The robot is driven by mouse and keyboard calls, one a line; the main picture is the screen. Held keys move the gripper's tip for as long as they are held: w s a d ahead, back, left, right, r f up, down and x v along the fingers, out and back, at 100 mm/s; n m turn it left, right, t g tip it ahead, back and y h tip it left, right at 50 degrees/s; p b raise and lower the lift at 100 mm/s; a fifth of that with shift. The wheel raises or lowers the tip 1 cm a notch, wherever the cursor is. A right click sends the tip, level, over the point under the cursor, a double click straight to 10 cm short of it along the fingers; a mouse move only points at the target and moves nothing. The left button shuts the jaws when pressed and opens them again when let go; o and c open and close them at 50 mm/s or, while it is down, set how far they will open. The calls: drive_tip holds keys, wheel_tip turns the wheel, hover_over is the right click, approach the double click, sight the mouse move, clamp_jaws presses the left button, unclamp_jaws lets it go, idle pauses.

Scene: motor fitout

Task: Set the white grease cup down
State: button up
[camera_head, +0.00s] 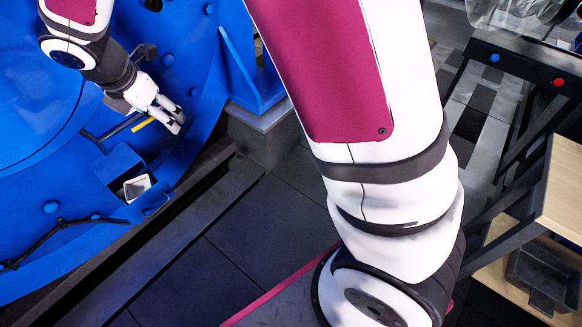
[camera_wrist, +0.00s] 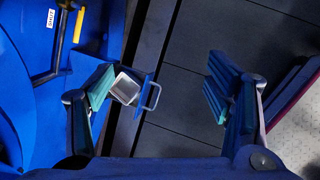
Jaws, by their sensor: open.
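The white grease cup (camera_head: 137,187) sits in a small blue holder (camera_head: 121,160) on the side of the large blue motor housing (camera_head: 60,150). In the wrist view the cup (camera_wrist: 126,87) shows as a pale, square-rimmed vessel, with a thin blue loop handle (camera_wrist: 153,97) beside it. My gripper (camera_head: 176,119) is above and to the right of the cup in the head view, apart from it. In the wrist view my gripper (camera_wrist: 158,92) is wide open and empty, with the cup nearer the left finger. Whether that finger touches the holder I cannot tell.
A dark bar with a yellow strip (camera_head: 143,124) lies close to my gripper. A black cable (camera_head: 60,225) runs along the housing. At the right stand a dark-framed table (camera_head: 520,62) and a wooden shelf with a dark tray (camera_head: 545,275). Dark floor tiles (camera_head: 215,255) between are clear.

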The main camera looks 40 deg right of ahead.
drive_tip(key=s+d+r+m+g, duration=0.1)
drive_tip(key=s+d+r+m, duration=0.5)
drive_tip(key=s, duration=0.3)
drive_tip(key=s+d+r+m+g, duration=0.1)
drive_tip(key=s+d+r+m, duration=0.45)
drive_tip(key=s, duration=0.25)
drive_tip(key=s+d+m+g+y, duration=0.1)
drive_tip(key=s+m+y, duration=0.1)
drive_tip(key=s+m, duration=1.1)
drive_tip(key=s, duration=0.9)
drive_tip(key=shift+s+d+f+g+y, duration=0.15)
drive_tip(key=shift+s+d+g+y, duration=0.15)
drive_tip(key=shift+s+d+g, duration=0.1)
wheel_tip(320, 180, up, 30)
drive_tip(key=t+p, duration=0.4)
drive_tip(key=p, duration=2.3)
drive_tip(key=shift+d+f+p, duration=0.25)
drive_tip(key=shift+d+p, duration=0.05)
drive_tip(key=shift+p, duration=0.1)
